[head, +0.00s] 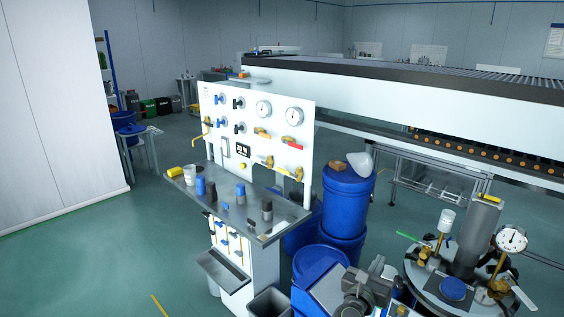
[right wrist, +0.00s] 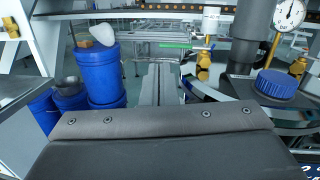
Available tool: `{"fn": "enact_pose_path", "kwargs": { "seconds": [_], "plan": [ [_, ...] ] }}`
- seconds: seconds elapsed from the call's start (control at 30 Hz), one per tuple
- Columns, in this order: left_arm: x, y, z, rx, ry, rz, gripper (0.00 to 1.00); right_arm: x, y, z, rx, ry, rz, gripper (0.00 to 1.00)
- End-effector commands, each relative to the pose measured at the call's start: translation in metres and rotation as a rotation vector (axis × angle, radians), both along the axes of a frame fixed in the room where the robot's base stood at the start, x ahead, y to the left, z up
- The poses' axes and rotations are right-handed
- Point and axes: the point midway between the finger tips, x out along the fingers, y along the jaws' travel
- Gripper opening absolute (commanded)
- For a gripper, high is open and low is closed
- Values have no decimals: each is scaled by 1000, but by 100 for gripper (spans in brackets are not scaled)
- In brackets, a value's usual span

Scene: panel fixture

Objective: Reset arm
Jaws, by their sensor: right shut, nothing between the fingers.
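My right gripper (head: 376,268) is low in the head view, right of centre, in front of the blue barrels. In the right wrist view its closed fingers (right wrist: 160,84) point straight ahead, with nothing between them. The broad dark part of my own wrist fills the bottom of that view. The white panel (head: 228,108) with gauges, valves and knobs stands left of the gripper, apart from it. My left gripper is in neither view.
Blue barrels (head: 346,190) stand beyond the gripper; they also show at left in the right wrist view (right wrist: 98,78). A round metal vessel with a blue cap (head: 453,289) and gauge (head: 511,239) stands close at right. The panel's shelf (head: 222,212) holds small items. Open floor (head: 90,260) lies left.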

Motion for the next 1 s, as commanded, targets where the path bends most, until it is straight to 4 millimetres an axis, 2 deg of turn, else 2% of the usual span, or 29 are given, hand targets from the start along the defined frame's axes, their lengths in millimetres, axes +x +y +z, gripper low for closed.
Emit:
{"fn": "enact_pose_path", "kwargs": {
  "seconds": [0.07, 0.23, 0.33, 0.43, 0.6, 0.73, 0.87, 1.0],
  "plan": [
    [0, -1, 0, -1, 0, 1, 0, -7, 2, 10, -141, 15, 63, 0],
    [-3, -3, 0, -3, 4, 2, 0, -28, 24, 30, -566, 87, 235, 0],
    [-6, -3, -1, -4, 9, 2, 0, -44, 42, 32, -827, 151, 332, 0],
    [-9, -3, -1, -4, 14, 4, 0, -63, 61, 24, -1092, 231, 427, 0],
    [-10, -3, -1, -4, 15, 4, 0, -103, 85, -6, -1530, 396, 595, 0],
    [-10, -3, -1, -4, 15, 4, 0, -142, 92, -39, -1848, 546, 739, 0],
    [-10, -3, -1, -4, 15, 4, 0, -188, 85, -76, -2138, 715, 911, 0],
    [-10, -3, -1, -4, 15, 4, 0, -245, 64, -108, -2400, 909, 1132, 0]
  ]
}}
